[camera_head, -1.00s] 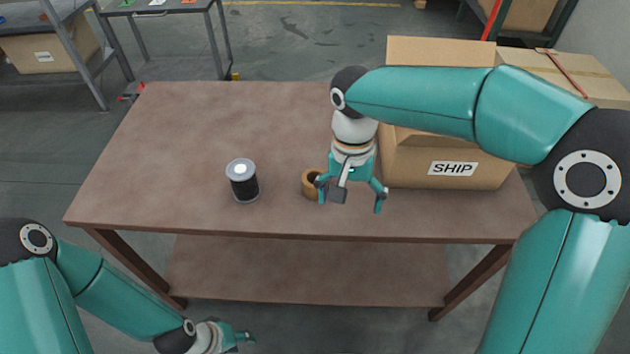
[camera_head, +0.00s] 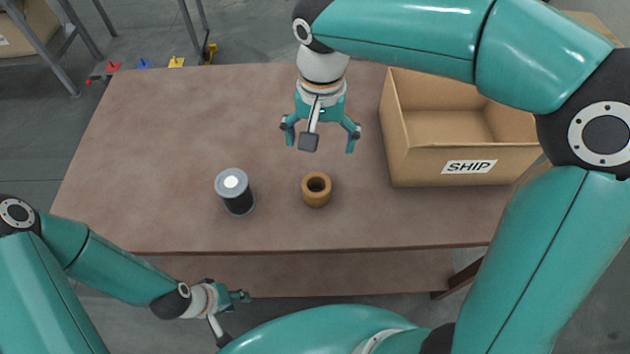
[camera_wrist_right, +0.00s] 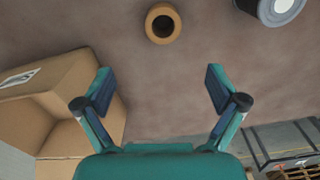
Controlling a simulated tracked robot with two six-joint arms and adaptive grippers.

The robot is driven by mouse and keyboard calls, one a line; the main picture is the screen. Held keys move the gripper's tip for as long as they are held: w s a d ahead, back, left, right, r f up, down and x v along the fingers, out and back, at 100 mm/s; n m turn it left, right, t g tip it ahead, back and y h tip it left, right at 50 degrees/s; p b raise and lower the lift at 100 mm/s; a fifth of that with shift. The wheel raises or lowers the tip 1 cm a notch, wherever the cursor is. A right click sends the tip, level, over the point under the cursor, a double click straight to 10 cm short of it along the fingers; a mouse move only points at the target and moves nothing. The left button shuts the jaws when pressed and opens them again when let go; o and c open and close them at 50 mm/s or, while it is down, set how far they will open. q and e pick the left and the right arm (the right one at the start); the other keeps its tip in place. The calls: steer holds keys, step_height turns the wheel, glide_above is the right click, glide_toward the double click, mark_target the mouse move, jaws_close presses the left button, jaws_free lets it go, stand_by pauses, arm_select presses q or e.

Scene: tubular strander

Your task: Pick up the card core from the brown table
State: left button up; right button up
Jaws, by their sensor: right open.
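The card core (camera_head: 316,189) is a short tan ring with a dark hole, standing on the brown table (camera_head: 150,150) near its front middle. It also shows in the right wrist view (camera_wrist_right: 163,23), at the top and beyond the fingertips. My right gripper (camera_head: 320,140) is open and empty above the table, behind the core in the head view and apart from it. Its fingers (camera_wrist_right: 160,80) are spread in the right wrist view. My left gripper (camera_head: 240,297) is low in front of the table's front edge; its finger opening is too small to tell.
A black spool with a grey rim (camera_head: 235,190) stands left of the core; its top also shows in the right wrist view (camera_wrist_right: 278,8). An open cardboard box marked SHIP (camera_head: 440,165) stands at the right. The table's left side is clear.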

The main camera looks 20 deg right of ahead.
glide_above(315, 180)
steer(key=s, duration=0.3)
steer(key=f, duration=1)
steer(key=shift+w+d+f, duration=0.1)
steer(key=shift+w+d, duration=0.1)
steer(key=shift+w, duration=0.05)
steer(key=shift+a+f, duration=0.25)
steer(key=shift+f, duration=1.1)
steer(key=shift+a+f, duration=0.2)
steer(key=shift+f, duration=1.1)
steer(key=c, duration=1.2)
steer(key=shift+c, duration=0.2)
steer(key=shift+r, duration=0.15)
